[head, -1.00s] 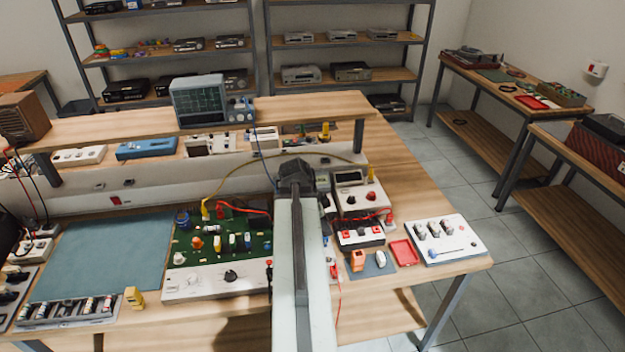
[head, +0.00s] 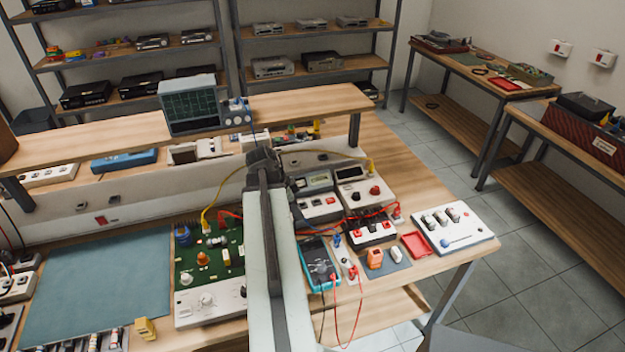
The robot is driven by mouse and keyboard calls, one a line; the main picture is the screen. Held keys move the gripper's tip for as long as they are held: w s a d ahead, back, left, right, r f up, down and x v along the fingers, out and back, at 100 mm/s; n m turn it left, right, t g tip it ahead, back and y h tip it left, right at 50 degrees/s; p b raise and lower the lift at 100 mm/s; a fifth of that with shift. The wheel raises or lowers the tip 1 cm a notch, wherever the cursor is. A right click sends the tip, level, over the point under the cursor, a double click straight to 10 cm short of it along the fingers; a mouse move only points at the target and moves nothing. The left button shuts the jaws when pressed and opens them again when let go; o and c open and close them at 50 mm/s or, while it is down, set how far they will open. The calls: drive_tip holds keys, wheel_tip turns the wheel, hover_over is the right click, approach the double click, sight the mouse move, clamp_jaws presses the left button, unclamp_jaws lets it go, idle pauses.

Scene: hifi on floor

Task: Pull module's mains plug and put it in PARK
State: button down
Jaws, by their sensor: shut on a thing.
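My arm crosses the bench from the bottom, and my gripper (head: 262,158) is at its far end, over the middle of the bench below the raised shelf. Its jaws and what they hold are hidden behind the arm's end. The green circuit board module (head: 212,258), with a white front panel, is left of my arm, which covers its right edge. A yellow lead (head: 209,206) rises from the board, passes behind my arm and reaches the right of the bench. I cannot pick out the mains plug or read any PARK label.
A blue-green multimeter (head: 318,268) with red and black leads lies just right of my arm. Beyond it are white instruments (head: 320,206), a red tray (head: 416,245) and a white panel with several dark fittings (head: 447,226). A blue mat (head: 90,285) is clear at left.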

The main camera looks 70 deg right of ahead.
drive_tip(key=r+p, duration=0.2)
hover_over(320, 200)
drive_tip(key=w, duration=0.1)
drive_tip(key=f+b, duration=0.3)
drive_tip(key=a+f+b, duration=0.1)
drive_tip(key=f+b, duration=0.1)
drive_tip(key=shift+f, duration=0.1)
drive_tip(key=shift+d+f+b, duration=0.1)
drive_tip(key=shift+f+b, duration=0.8)
drive_tip(key=shift+b, duration=0.25)
idle(1.0)
drive_tip(key=c, duration=1.3)
unclamp_jaws()
drive_tip(key=shift+o, duration=0.2)
drive_tip(key=shift+r, duration=0.1)
